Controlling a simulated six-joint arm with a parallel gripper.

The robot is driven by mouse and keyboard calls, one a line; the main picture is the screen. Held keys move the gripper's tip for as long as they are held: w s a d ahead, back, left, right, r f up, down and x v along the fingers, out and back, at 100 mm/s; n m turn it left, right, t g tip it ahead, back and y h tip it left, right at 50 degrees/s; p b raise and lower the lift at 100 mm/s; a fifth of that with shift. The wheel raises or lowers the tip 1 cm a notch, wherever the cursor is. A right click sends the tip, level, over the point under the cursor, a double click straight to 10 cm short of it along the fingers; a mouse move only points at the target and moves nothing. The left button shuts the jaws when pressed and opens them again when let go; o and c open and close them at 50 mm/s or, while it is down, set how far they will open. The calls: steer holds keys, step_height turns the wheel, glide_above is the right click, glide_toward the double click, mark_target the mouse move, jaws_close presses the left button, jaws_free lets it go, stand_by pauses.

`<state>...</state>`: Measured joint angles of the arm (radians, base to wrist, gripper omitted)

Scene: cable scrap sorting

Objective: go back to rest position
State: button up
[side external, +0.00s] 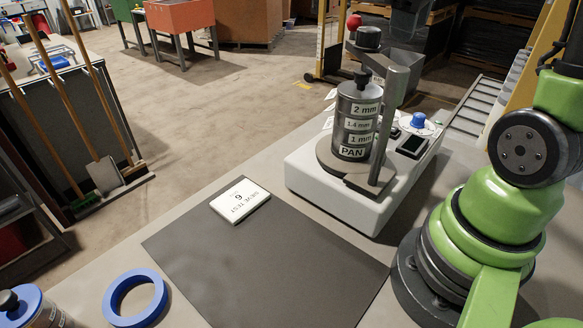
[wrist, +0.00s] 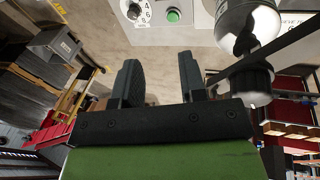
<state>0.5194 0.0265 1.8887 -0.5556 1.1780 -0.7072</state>
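My gripper (wrist: 160,64) shows in the wrist view with its two dark fingers apart and nothing between them. It is outside the side external view, where only my green arm shows at the right. A stack of sieves (side external: 357,120) labelled 2 mm, 1.4 mm, 1 mm and PAN stands upright on a white shaker (side external: 325,197) in the side external view. The wrist view shows a pale panel with a dial (wrist: 137,11) and a green button (wrist: 173,15) beyond the fingers.
A dark mat (side external: 265,270) covers the table middle, bare except for a white SIEVE TEST card (side external: 240,200). A blue ring (side external: 134,298) and a blue-topped container (side external: 30,308) stand at the front left. A roller conveyor (side external: 473,108) lies behind the shaker.

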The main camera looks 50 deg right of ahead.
steer(key=s+a+t, duration=0.1)
steer(key=a, duration=0.3)
steer(key=s+a+r+m+t+y, duration=0.1)
steer(key=s+a+t, duration=0.1)
steer(key=a, duration=0.3)
steer(key=s+a+t+y, duration=0.1)
steer(key=a, duration=0.3)
steer(key=shift+s+a+r+m+t, duration=0.15)
steer(key=shift+s+r+m+t, duration=0.15)
steer(key=shift+r+m, duration=0.1)
steer(key=s+a+f+m+t+y, duration=0.1)
steer(key=s+a+y, duration=0.1)
steer(key=a, duration=0.3)
steer(key=shift+s+a+m+y, duration=0.3)
steer(key=shift+s+m+y, duration=0.1)
steer(key=shift+y, duration=0.2)
